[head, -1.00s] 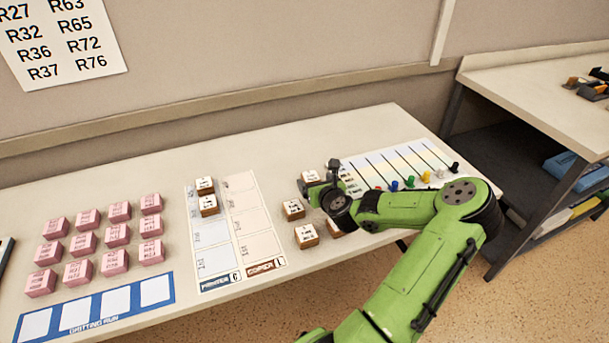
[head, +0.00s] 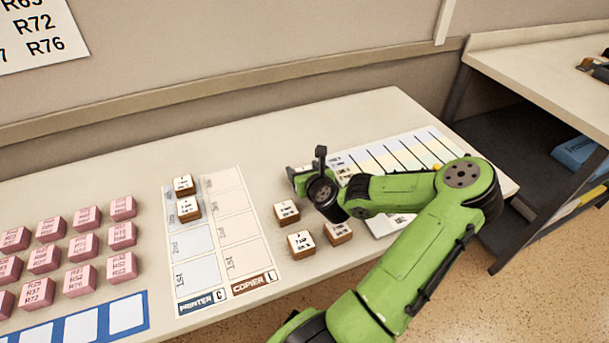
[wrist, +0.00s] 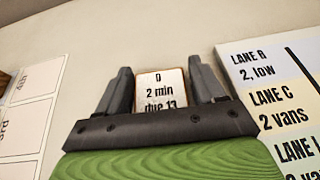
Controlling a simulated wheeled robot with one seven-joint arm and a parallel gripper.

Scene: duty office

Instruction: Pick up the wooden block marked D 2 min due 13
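The wooden block marked D 2 min due 13 (wrist: 160,90) shows in the wrist view, its white labelled top facing me and its lower part hidden behind my gripper. My gripper (wrist: 160,82) has one finger on each side of the block, with the fingers apart and close to its sides. It looks open, with no clear grip on the block. In the head view my gripper (head: 301,182) is low over the table, just left of the lane chart, and hides this block.
Several other wooden blocks stand near my gripper, one left of it (head: 287,212) and two in front (head: 300,244) (head: 338,232). Two more are on the printer and copier sheet (head: 243,225). Pink blocks (head: 82,247) fill the left. The lane chart (head: 410,155) lies to the right.

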